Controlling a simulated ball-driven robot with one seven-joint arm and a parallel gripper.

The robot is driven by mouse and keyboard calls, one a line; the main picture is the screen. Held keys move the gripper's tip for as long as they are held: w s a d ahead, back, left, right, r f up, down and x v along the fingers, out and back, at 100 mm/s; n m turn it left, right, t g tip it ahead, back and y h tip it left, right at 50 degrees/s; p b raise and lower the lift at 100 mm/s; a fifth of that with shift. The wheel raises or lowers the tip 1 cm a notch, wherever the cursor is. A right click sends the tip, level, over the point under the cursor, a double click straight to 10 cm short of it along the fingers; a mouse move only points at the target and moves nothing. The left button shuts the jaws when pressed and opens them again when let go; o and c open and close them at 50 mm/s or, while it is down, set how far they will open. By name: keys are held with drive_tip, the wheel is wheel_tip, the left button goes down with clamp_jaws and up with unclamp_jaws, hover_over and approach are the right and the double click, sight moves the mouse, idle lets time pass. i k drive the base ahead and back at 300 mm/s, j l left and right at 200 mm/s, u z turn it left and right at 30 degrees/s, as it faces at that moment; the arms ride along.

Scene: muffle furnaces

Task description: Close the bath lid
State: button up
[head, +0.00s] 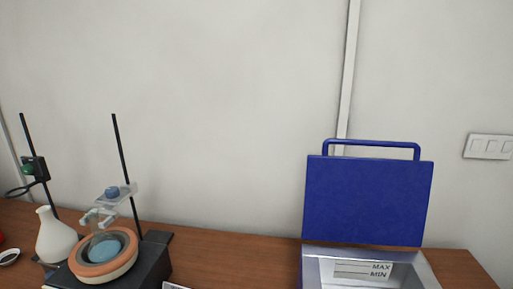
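The blue bath lid (367,201) stands upright, open, at the back of the water bath. A blue bar handle (371,145) runs along its top edge. The metal bath (312,270) sits below it on the bench at the lower right. Its inner wall shows MAX and MIN marks, and its front is cut off by the bottom of the picture. My gripper is not in view.
A wooden bench (234,262) runs along the white wall. At left stand a white flask (55,238), a heating mantle (129,264) with a blue-bottomed glass vessel, and two stand rods. The bench between mantle and bath is mostly clear.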

sight(367, 200)
drive_tip(key=i+j+z, duration=0.15)
drive_tip(key=z, duration=0.35)
drive_tip(key=j+z, duration=0.25)
drive_tip(key=z, duration=0.25)
drive_tip(key=i, duration=0.05)
